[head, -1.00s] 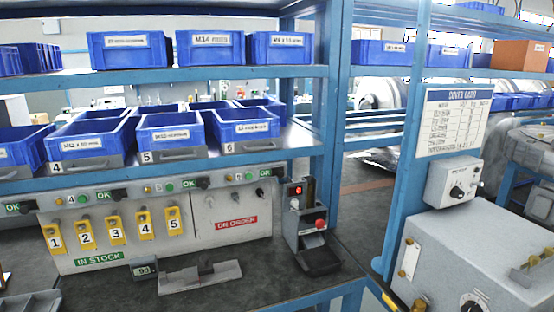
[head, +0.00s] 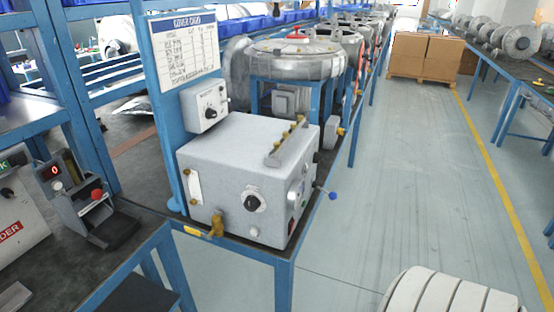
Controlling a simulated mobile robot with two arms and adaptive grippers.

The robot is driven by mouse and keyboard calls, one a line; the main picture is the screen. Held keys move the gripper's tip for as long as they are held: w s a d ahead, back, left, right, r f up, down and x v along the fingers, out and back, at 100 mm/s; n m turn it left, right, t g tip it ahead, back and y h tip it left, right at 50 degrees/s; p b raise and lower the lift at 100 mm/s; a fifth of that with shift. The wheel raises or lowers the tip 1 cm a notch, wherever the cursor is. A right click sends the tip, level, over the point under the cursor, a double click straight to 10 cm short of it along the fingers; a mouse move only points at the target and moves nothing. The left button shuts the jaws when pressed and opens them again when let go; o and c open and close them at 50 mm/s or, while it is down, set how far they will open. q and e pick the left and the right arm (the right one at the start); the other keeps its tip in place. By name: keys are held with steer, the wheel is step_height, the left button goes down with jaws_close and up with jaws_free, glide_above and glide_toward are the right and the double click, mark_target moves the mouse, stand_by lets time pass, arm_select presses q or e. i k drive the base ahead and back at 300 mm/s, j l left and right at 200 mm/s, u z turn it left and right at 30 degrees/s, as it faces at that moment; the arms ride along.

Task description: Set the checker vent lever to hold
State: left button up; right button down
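A grey box-shaped unit (head: 225,155), which looks like the checker, stands on a blue-framed bench end in the middle of the head view. Its front has a black dial (head: 254,201), a brass valve or tap (head: 216,226) at the lower left and a white knob (head: 254,231). A thin lever with a blue ball tip (head: 333,196) sticks out at its right side. I cannot tell which part is the vent lever, and no hold mark is readable. Neither of my grippers is in view.
A small control box (head: 205,105) and a printed card (head: 186,47) are on the blue post above the unit. A device with a red button (head: 97,194) stands on the left bench. Large round housings (head: 295,52) line the bench behind.

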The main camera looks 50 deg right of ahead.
mark_target(332, 196)
steer(key=z, duration=1.95)
